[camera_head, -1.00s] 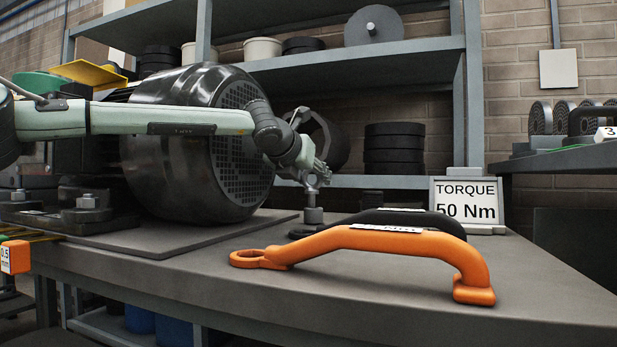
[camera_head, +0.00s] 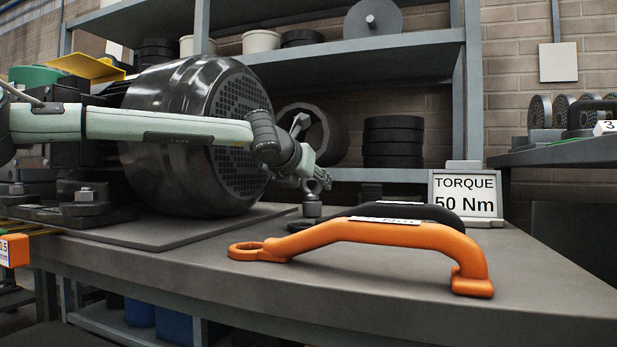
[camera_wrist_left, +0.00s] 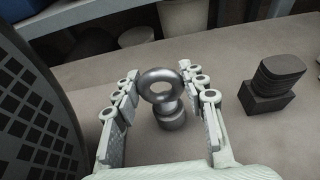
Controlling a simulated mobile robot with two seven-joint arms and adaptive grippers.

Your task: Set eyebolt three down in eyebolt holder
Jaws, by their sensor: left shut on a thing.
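A grey metal eyebolt (camera_wrist_left: 158,88) with a round ring shows between the fingers of my left gripper (camera_wrist_left: 158,75) in the left wrist view. The gripper is shut on the ring. Directly below the ring is a short grey cylinder (camera_wrist_left: 171,120), which looks like the eyebolt holder. The eyebolt's lower end meets it, but I cannot tell how deep it sits. In the head view my left gripper (camera_head: 318,182) is low over the bench, just above that grey cylinder (camera_head: 312,208); the eyebolt is mostly hidden there. My right gripper is not in view.
An orange handled wrench (camera_head: 400,236) and a black one (camera_head: 440,214) lie on the bench (camera_head: 360,290) in front. A large black motor (camera_head: 190,150) stands left of the gripper. A torque sign (camera_head: 466,197) is at right. A dark block (camera_wrist_left: 272,85) stands right of the eyebolt.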

